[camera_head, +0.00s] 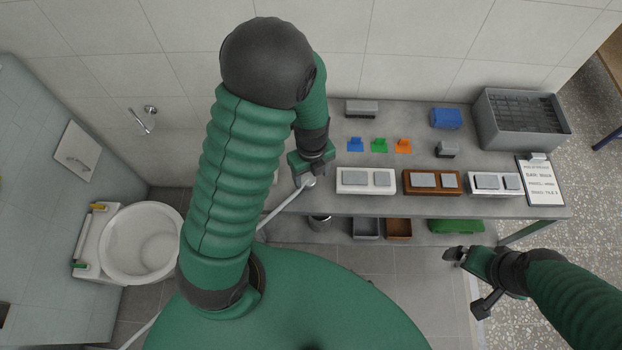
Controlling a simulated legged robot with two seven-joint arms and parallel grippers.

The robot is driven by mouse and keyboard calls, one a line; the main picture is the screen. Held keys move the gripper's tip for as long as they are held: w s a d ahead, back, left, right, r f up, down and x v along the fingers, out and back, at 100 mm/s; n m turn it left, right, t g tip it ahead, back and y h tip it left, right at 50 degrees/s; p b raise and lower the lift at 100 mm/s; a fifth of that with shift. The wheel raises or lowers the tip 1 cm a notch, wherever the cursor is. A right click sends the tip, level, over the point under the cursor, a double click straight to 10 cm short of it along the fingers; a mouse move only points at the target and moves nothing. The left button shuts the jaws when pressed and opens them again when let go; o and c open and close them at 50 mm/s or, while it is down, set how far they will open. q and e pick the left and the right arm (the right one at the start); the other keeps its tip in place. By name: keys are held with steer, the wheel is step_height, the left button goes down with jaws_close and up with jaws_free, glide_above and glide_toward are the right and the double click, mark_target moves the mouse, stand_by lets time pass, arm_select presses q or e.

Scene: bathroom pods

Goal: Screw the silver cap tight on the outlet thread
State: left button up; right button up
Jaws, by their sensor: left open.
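My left gripper (307,177) is at the left end of the grey bench, pointing down, with its jaws open. A small pale, silvery round piece (310,181) shows right at its fingertips, at the upper end of a thin white pipe (280,210) that slants down to the left. I cannot tell whether this piece is the silver cap or the outlet end. The thread is not visible, and my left arm hides much of that area. My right gripper (466,281) is open and empty, low at the right, in front of the bench and away from the pipe.
The bench (420,208) carries white and brown switch-like boxes (432,183), coloured clips (380,145), a grey crate (520,122) and a lettered sheet (541,183). Small bins (366,229) and a metal cylinder (320,222) are below. A toilet (143,243) stands left.

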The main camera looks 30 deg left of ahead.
mark_target(310, 181)
arm_select(q)
steer(key=f, duration=0.3)
steer(key=shift+a, duration=0.4)
steer(key=shift+w+a+f, duration=0.2)
steer(key=shift+w+f, duration=0.05)
steer(key=shift+w, duration=0.1)
steer(key=shift+s+d+r, duration=0.2)
steer(key=shift+s+d, duration=0.05)
steer(key=shift+d, duration=0.05)
steer(key=c, duration=0.8)
steer(key=shift+a, duration=0.1)
jaws_close()
